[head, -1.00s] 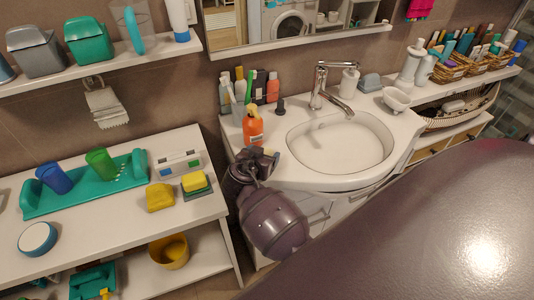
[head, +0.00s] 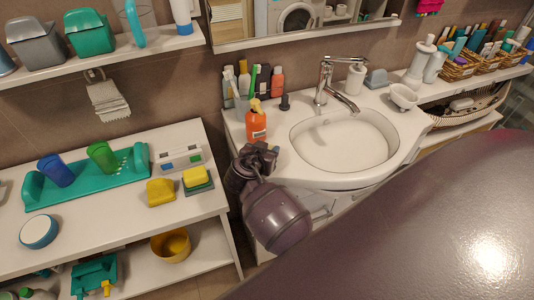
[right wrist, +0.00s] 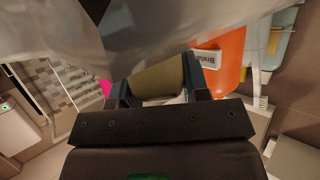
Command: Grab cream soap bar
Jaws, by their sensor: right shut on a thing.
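My right gripper (head: 258,153) is at the front left edge of the sink counter, just in front of the orange pump bottle (head: 256,125). In the right wrist view its two fingers (right wrist: 158,86) are shut on a cream soap bar (right wrist: 158,80), which sits between them. A large grey blurred surface covers the top of the wrist view and hides part of the bar. The bar cannot be made out in the head view. My left gripper is not in view.
The white sink (head: 343,142) and its tap (head: 326,80) are right of the gripper. Several bottles stand behind the orange one. A white side table (head: 110,220) on the left holds a teal tray (head: 85,184), cups and yellow sponges (head: 160,191).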

